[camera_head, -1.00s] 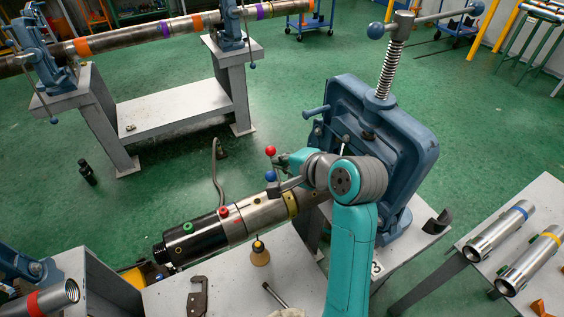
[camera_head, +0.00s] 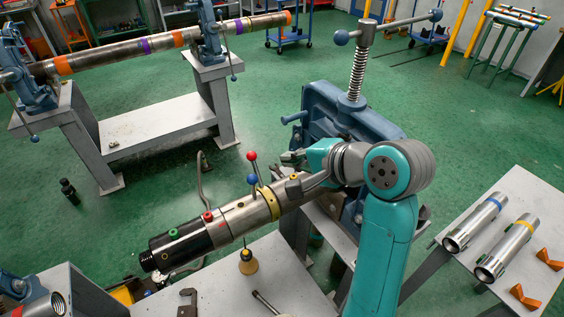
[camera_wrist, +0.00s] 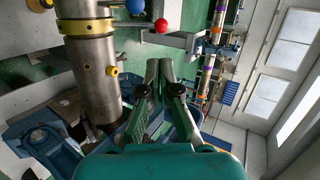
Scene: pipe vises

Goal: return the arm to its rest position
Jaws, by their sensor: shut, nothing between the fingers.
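My gripper (camera_head: 292,158) is at the end of my teal arm, in front of the blue vise (camera_head: 385,130) and just above and behind the pipe tool. In the wrist view my gripper (camera_wrist: 158,68) has its fingers together with nothing between them. The black and steel pipe tool (camera_head: 235,215) lies slanting across the work stand, with a yellow collar and red and blue ball levers. Its steel body and yellow collar (camera_wrist: 88,27) show in the wrist view, left of my fingers and apart from them. My forearm hides part of the vise.
A grey bench (camera_head: 255,285) holds a small brown-handled tool (camera_head: 247,262) and a metal bracket (camera_head: 187,303). A table at right holds two steel pipes (camera_head: 475,222) and orange blocks (camera_head: 525,297). A long pipe (camera_head: 110,53) sits in vises behind.

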